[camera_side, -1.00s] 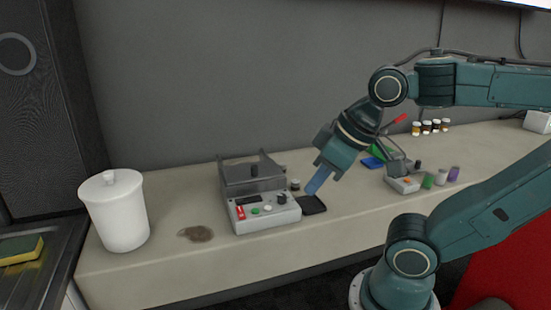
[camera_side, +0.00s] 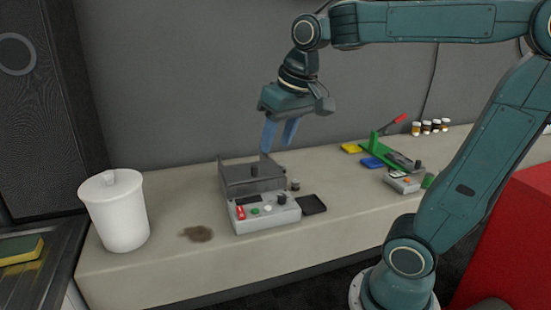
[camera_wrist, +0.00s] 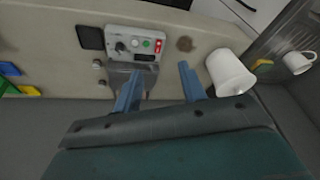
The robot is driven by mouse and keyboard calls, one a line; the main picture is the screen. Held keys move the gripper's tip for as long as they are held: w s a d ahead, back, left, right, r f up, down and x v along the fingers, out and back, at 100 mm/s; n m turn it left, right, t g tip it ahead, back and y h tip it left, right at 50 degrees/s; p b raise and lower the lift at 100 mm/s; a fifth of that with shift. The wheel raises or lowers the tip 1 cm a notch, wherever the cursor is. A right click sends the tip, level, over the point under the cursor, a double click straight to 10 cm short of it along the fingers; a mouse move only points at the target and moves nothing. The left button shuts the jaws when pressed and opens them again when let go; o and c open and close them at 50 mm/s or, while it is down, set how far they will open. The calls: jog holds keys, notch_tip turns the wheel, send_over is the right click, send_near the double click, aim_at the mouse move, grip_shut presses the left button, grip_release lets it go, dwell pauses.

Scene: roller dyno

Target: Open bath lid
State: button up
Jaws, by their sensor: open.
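In the wrist view the control panel (camera_wrist: 137,43) shows upright, with the lid (camera_wrist: 133,70) partly hidden by a finger. My gripper (camera_side: 279,150) is open and empty, blue fingers pointing down, above and slightly right of the lid, apart from it. The fingers also show in the wrist view (camera_wrist: 158,86).
A white lidded jar (camera_side: 118,215) stands to the left, beside a brown stain (camera_side: 195,234). A black pad (camera_side: 312,205) and a small jar (camera_side: 295,184) are right of the bath. A green device with a red handle (camera_side: 398,119) stands farther right.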

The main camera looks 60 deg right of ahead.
jog(key=w+d+m+g, duration=0.2)
jog(key=w+d+m, duration=0.2)
jog(key=w+d, duration=0.5)
jog(key=m+g, duration=0.2)
jog(key=m, duration=0.2)
send_over(254, 166)
notch_tip(254, 166, down, 5)
jog(key=shift+s+r+y, duration=0.1)
jog(key=shift+y, duration=0.2)
notch_tip(254, 166, down, 14)
jog(key=shift+r, duration=0.1)
grip_shut()
